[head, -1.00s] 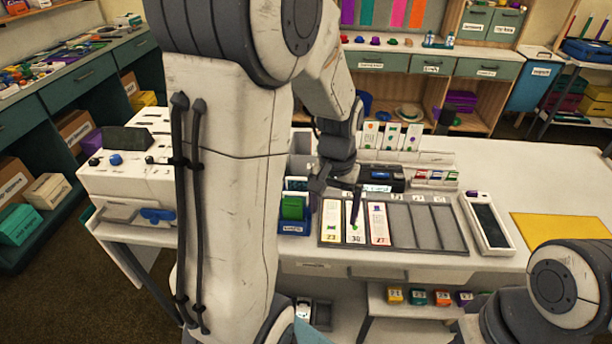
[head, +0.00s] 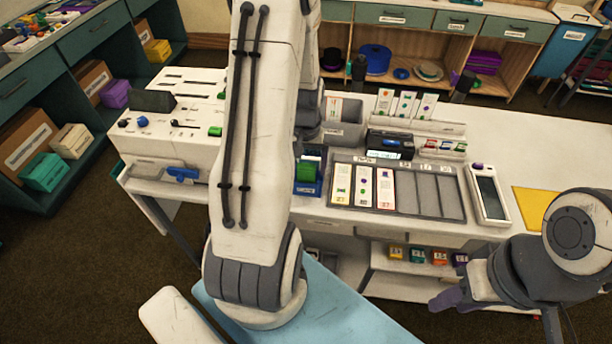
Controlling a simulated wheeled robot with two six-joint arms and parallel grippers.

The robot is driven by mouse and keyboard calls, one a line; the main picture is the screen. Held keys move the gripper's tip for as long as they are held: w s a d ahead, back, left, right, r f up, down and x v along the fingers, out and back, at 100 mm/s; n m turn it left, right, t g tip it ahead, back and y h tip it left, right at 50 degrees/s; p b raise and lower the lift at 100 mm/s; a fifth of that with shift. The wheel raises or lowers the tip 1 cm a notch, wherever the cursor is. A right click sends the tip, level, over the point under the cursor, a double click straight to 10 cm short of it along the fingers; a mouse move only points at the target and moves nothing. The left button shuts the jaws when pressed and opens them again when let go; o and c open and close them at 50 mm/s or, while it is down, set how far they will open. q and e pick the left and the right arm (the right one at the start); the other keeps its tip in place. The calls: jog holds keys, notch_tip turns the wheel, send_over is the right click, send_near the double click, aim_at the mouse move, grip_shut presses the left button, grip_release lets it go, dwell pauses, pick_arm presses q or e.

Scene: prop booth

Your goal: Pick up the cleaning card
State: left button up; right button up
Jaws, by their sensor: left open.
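I cannot tell which card is the cleaning card. A green card (head: 309,166) stands in a small blue holder (head: 308,188) on the counter, partly covered by my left arm. Several printed cards (head: 364,186) lie in the left slots of a grey slotted tray (head: 405,213). More cards (head: 405,103) stand upright in a rack behind. My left gripper (head: 309,132) is mostly hidden behind my arm, near the blue holder; nothing shows held in it. My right gripper (head: 452,297) is low in front of the counter, away from the cards, its fingers unclear.
A black device with a lit display (head: 390,146) stands behind the tray. A white handheld device (head: 488,195) lies right of it, then a yellow mat (head: 536,207). A white machine (head: 178,115) stands at the left. The counter's far right is clear.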

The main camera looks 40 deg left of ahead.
pick_arm(q)
jog(key=shift+f, duration=1.4)
jog(key=shift+c, duration=0.3)
jog(key=c, duration=0.8)
jog(key=shift+r, duration=0.15)
notch_tip(320, 180, up, 10)
jog(key=shift+f+b, duration=0.1)
jog(key=shift+b, duration=0.4)
